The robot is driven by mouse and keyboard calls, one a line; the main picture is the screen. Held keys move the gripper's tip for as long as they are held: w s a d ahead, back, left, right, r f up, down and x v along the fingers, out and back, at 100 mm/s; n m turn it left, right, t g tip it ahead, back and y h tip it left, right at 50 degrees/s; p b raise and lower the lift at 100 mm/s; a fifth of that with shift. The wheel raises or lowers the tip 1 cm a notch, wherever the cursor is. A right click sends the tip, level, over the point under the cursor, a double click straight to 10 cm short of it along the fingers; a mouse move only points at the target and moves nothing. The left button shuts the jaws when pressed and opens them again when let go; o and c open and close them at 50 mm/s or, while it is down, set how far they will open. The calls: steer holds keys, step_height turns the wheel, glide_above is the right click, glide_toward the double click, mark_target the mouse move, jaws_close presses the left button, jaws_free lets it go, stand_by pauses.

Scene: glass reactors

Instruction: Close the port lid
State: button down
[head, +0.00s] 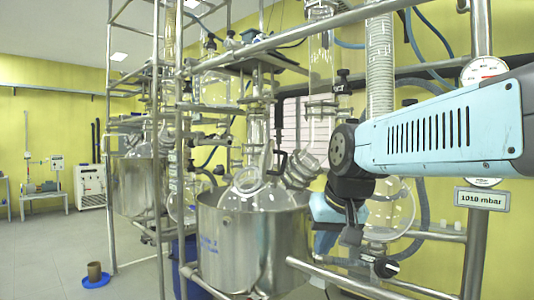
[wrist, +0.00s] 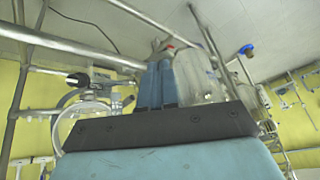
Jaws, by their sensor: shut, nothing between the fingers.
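A steel reactor vessel (head: 255,245) stands in the middle of the head view, with a clear glass top (head: 265,197). A round glass port piece (head: 248,180) shows at its left front, and a pale ribbed fitting (head: 301,170) leans at its right. I cannot tell for sure which part is the port lid, nor whether it is open. My gripper (wrist: 159,72) shows in the wrist view as two blue fingers side by side, shut and empty. Pale, blurred reactor parts (wrist: 202,78) lie just beyond and right of the fingers. In the head view my arm hangs right of the vessel; its fingertips are hard to make out.
Metal frame bars (head: 345,278) run in front of and around the vessel. A round glass flask (head: 392,208) hangs right of my wrist. A sign reading 1010 mbar (head: 482,200) hangs on the right post.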

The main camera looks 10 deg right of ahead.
steer(key=w+d+r+m+t+y, duration=0.1)
steer(key=w+d+r+y, duration=0.15)
steer(key=w+r, duration=0.7)
steer(key=w+d+r+m+y, duration=0.1)
steer(key=w+d+r+m, duration=0.3)
steer(key=w, duration=1)
steer(key=w+d+r+n+t+y, duration=0.1)
steer(key=w+d+r, duration=0.1)
steer(key=w+r, duration=0.75)
glide_toward(267, 160)
steer(key=shift+x, duration=2.6)
steer(key=shift+d, duration=0.1)
